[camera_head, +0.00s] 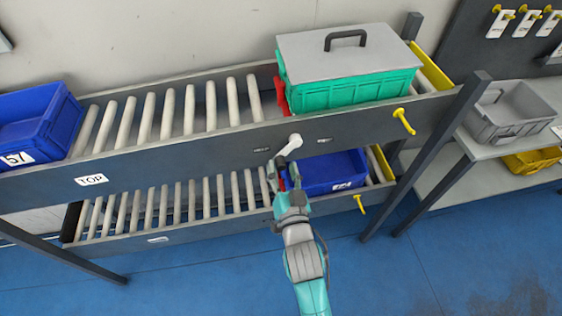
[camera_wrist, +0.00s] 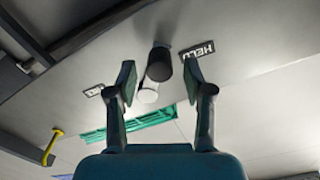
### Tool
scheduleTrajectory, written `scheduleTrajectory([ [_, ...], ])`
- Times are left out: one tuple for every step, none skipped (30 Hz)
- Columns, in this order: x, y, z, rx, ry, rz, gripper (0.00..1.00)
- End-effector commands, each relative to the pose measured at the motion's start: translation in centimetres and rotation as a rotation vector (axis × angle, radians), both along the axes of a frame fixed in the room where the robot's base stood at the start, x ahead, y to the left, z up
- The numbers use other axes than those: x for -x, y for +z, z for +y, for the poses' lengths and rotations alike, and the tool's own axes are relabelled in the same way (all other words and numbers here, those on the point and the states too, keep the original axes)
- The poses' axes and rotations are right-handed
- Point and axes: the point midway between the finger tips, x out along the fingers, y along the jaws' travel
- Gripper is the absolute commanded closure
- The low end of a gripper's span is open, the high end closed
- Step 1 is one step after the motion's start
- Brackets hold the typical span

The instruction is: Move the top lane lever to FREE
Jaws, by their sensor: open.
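The top lane lever (camera_head: 290,147) is a pale handle on the front rail of the upper lane, slanting down and left to my gripper (camera_head: 281,168). In the wrist view my gripper (camera_wrist: 159,78) is open, with a finger on each side of the lever's dark end (camera_wrist: 159,64). A white part (camera_wrist: 148,95) shows behind it. Contact with the fingers cannot be told. The HELD label (camera_wrist: 198,50) is near the dark end. A second label (camera_wrist: 94,90), too small to read, is on the other side. My gripper hides part of the lever in the head view.
The upper rail carries a TOP label (camera_head: 91,180). A green crate with a grey lid (camera_head: 350,85) stands on the upper rollers behind a red stop (camera_head: 281,96). Blue bins are at upper left (camera_head: 35,122) and on the lower lane (camera_head: 332,172). Yellow handles (camera_head: 403,121) project at right.

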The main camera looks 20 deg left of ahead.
Motion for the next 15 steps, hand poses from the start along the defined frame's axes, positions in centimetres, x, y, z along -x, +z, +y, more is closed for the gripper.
scheduleTrajectory([
  [-0.6, 0.0, 0.4, -0.001, 0.0, -0.001, 0.48],
  [-0.9, 0.0, 0.6, -0.001, 0.0, -0.001, 0.48],
  [-1.2, 0.0, 0.8, 0.0, 0.0, 0.0, 0.48],
  [-1.4, 0.0, 0.9, 0.0, 0.0, 0.0, 0.48],
  [-1.6, 0.0, 1.0, 0.0, 0.0, 0.0, 0.48],
  [-1.8, 0.0, 1.2, -0.001, 0.0, -0.001, 0.48],
  [-1.9, 0.0, 1.2, -0.001, 0.0, -0.001, 0.48],
  [-2.0, 0.0, 1.3, 0.0, 0.0, 0.0, 0.48],
  [-2.0, 0.0, 1.3, 0.0, 0.0, 0.0, 0.48],
  [-2.1, 0.0, 1.4, 0.0, 0.0, 0.0, 0.48],
  [-2.1, 0.0, 1.4, 0.0, 0.0, 0.0, 0.48],
  [-2.1, 0.0, 1.4, 0.0, 0.0, 0.0, 0.48],
  [-2.1, 0.0, 1.4, 0.0, 0.0, 0.0, 0.48],
  [-2.1, 0.0, 1.4, 0.0, 0.0, 0.0, 0.48],
  [-2.1, 0.0, 1.4, 0.0, 0.0, 0.0, 0.48],
])
